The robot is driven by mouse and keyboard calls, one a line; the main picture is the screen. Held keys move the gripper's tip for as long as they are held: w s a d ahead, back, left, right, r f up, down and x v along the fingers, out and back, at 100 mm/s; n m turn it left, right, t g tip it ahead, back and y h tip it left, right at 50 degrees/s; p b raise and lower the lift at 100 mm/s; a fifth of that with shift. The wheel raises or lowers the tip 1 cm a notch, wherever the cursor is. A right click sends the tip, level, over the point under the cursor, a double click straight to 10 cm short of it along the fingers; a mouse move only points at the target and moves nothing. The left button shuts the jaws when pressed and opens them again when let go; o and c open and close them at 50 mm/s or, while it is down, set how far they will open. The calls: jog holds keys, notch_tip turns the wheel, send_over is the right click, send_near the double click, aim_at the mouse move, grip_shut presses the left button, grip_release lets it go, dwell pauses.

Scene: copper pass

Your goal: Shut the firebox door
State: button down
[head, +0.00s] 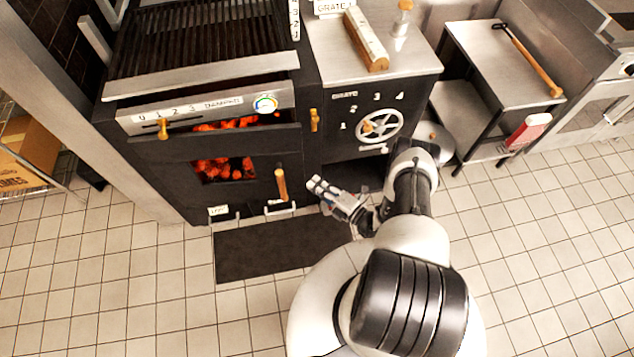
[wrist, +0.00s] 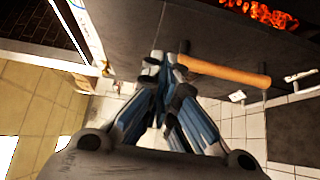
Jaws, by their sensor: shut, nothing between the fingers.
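The firebox door (head: 258,160) is a dark panel on the front of the grill, with a window showing glowing coals. Coals also glow in a gap above its top edge, so it seems to stand somewhat open; how far I cannot tell. Its upright wooden handle (head: 281,184) is near the door's right edge. In the wrist view the handle (wrist: 225,70) lies across the middle, close to the fingertips. My gripper (head: 316,184) is shut and empty, just right of the handle. It also shows in the wrist view (wrist: 160,62); I cannot tell whether it touches the door.
A damper panel (head: 205,108) with a dial sits above the door. A wooden latch (head: 314,120) is on the frame to its right. The grate cabinet with a handwheel (head: 380,124) stands at right. A dark mat (head: 262,250) lies below; the tiled floor at left is clear.

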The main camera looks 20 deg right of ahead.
jog(key=shift+w+a+b, duration=0.3)
jog(key=shift+w, duration=1.4)
jog(key=shift+w+a+b, duration=0.35)
jog(key=shift+w, duration=1.4)
jog(key=shift+w+a+b, duration=0.3)
jog(key=shift+w, duration=1.4)
